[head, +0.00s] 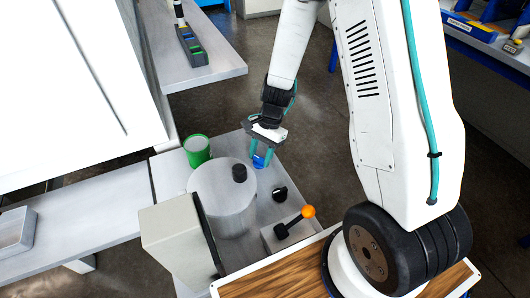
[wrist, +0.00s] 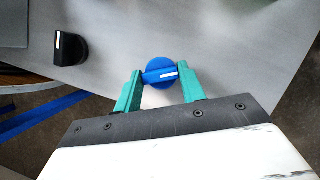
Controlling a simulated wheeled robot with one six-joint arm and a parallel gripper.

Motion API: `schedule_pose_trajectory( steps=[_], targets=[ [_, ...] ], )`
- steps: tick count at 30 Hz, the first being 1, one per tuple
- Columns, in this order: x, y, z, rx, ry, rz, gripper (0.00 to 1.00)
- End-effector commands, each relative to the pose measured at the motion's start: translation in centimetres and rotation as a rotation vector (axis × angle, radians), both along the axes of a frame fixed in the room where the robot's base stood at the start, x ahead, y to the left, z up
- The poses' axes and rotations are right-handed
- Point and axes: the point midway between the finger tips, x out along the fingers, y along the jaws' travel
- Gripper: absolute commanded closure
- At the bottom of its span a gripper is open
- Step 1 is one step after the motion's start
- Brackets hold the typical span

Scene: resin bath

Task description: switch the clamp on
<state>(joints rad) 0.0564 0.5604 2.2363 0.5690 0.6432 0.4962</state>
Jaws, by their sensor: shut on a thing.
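A blue rotary knob (wrist: 157,63) sits on the grey bench top. Its raised grip bar runs nearly level across the wrist view, with a white mark at the right end. My gripper (wrist: 161,77) has its two teal fingers shut on the ends of this bar. In the head view, my gripper (head: 263,154) reaches down to the blue knob (head: 259,162) near the bench's right edge, and the fingers partly cover the knob. No label shows to tell which control is the clamp's.
A black knob with a white mark (head: 279,193) and an orange-tipped lever (head: 308,211) stand nearer on the bench. A grey cylindrical vessel (head: 218,208) and a green cup (head: 197,150) stand left of my gripper. The black knob also shows in the wrist view (wrist: 68,49).

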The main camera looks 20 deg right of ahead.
Motion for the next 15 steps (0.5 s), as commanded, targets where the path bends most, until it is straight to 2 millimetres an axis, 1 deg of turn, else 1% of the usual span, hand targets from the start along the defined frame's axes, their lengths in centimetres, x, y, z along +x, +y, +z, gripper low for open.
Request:
schedule_pose_trajectory(
  steps=[6,7,8,9,15],
  targets=[
    [-0.11,0.02,-0.02,0.0,0.003,-0.001,0.83],
    [-0.11,0.02,-0.04,0.0,0.004,-0.002,0.52],
    [-0.1,0.02,-0.03,0.0,0.003,-0.001,0.43],
    [-0.09,0.01,-0.03,0.001,0.002,-0.001,0.38],
    [-0.03,-0.02,-0.01,0.001,0.001,-0.001,0.38]
  ],
)
